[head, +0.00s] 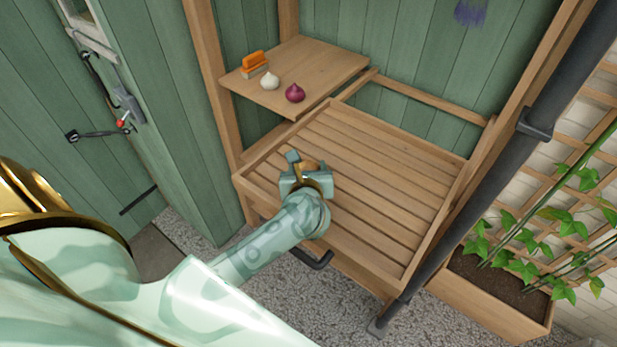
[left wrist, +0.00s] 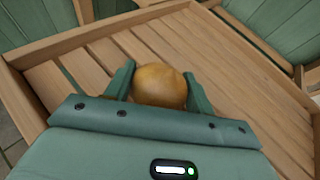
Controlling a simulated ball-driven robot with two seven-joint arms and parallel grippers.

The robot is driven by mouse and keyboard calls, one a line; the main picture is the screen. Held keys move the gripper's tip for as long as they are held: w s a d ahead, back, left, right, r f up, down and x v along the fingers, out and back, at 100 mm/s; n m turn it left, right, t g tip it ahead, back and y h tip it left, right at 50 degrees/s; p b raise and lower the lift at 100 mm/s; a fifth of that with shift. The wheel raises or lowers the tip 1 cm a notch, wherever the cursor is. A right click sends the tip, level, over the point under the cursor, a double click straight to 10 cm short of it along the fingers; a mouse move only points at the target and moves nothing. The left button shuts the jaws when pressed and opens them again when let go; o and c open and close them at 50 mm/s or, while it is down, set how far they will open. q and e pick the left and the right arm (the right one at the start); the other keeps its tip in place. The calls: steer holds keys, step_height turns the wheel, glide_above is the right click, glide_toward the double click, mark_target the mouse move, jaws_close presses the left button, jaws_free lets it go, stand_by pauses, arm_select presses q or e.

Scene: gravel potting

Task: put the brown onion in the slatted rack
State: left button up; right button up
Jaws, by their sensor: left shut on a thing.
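The brown onion (left wrist: 160,86) is between the two green fingers of my left gripper (left wrist: 160,88) in the left wrist view. In the head view, my left gripper (head: 303,165) is over the left part of the slatted rack (head: 385,190), and only a bit of the onion shows past the fingers. The gripper is shut on the onion. The rack is a wooden tray with slats and a raised rim; its slats also show behind the onion in the left wrist view (left wrist: 220,60). I cannot tell whether the onion touches the slats. My right gripper is not in view.
A wooden shelf (head: 325,62) at the back left holds a white bulb (head: 269,81), a red onion (head: 295,93) and an orange brush (head: 255,62). A dark pipe (head: 480,170) runs along the right side. A planter (head: 500,300) stands at the right. The rack's right part is clear.

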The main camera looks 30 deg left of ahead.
arm_select(q)
steer(key=shift+f, duration=0.55)
steer(key=o, duration=1)
steer(key=shift+r, duration=0.1)
steer(key=shift+r, duration=0.2)
steer(key=v, duration=1.2)
steer(key=shift+f+p, duration=0.1)
steer(key=shift+p, duration=0.2)
